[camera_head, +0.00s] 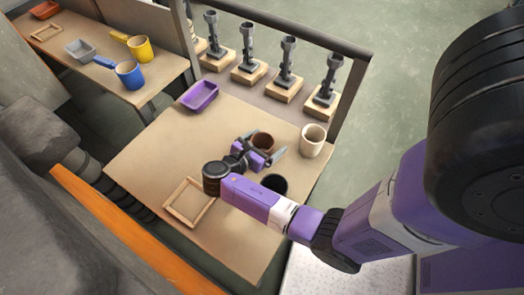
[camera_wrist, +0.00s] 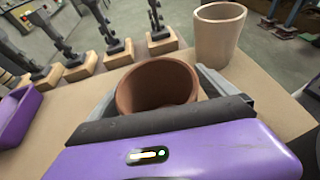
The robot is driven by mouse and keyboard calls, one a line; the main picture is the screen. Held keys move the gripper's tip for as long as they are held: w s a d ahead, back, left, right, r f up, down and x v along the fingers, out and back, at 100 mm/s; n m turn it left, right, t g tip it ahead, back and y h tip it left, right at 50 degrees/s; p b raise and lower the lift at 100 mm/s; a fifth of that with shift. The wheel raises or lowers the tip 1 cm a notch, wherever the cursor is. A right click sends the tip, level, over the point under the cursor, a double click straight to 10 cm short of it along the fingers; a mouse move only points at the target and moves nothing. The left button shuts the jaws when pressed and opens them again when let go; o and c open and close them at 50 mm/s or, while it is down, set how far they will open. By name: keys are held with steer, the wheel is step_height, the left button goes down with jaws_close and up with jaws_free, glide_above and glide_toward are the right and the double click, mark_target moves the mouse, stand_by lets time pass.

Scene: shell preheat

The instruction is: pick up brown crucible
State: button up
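The brown crucible (camera_head: 263,139) stands upright on the tan table, just beyond my gripper (camera_head: 264,146). In the wrist view the crucible (camera_wrist: 157,86) is round, reddish brown and empty, with its open mouth in full sight. My gripper's two grey fingers (camera_wrist: 158,90) are spread, one on each side of it, close to its walls. I see no clear grip on it. Its lower front is hidden behind my gripper's body.
A cream crucible (camera_head: 313,140) stands just right of the brown one, and a black one (camera_head: 273,185) is near my arm. A purple tray (camera_head: 200,95) and a wooden frame (camera_head: 187,203) lie on the table (camera_head: 165,150). Several dark stands on wooden blocks (camera_head: 284,88) line the back.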

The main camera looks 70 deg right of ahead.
steer(key=c, duration=1.8)
